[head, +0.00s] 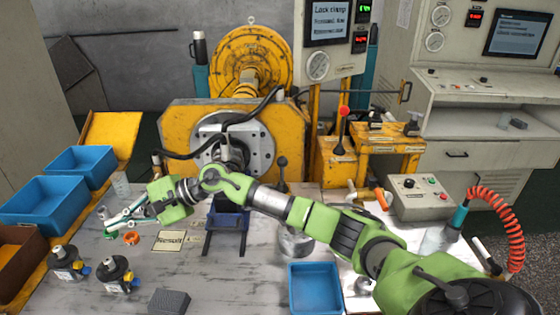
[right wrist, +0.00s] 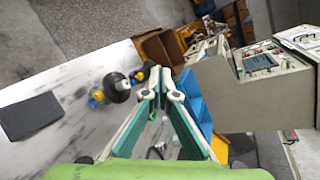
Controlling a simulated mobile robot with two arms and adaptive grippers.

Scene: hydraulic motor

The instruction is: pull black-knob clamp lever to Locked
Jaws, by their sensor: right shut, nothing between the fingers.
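A lever with a black ball knob (head: 282,162) stands upright right of the motor flange, just behind my right arm. Its lower part is hidden by the arm. My right gripper (head: 112,221) is far to the left of this lever, low over the bench's left part, its fingers pointing left. In the right wrist view its fingertips (right wrist: 161,84) meet, with nothing held. My left gripper is not in view.
A red-knobbed lever (head: 344,112) stands on the yellow frame at right. Blue bins (head: 45,203) are left of my gripper; dark fittings (head: 116,275) and a grey block (head: 169,301) lie in front. A screen (head: 327,20) shows "Lock clamp".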

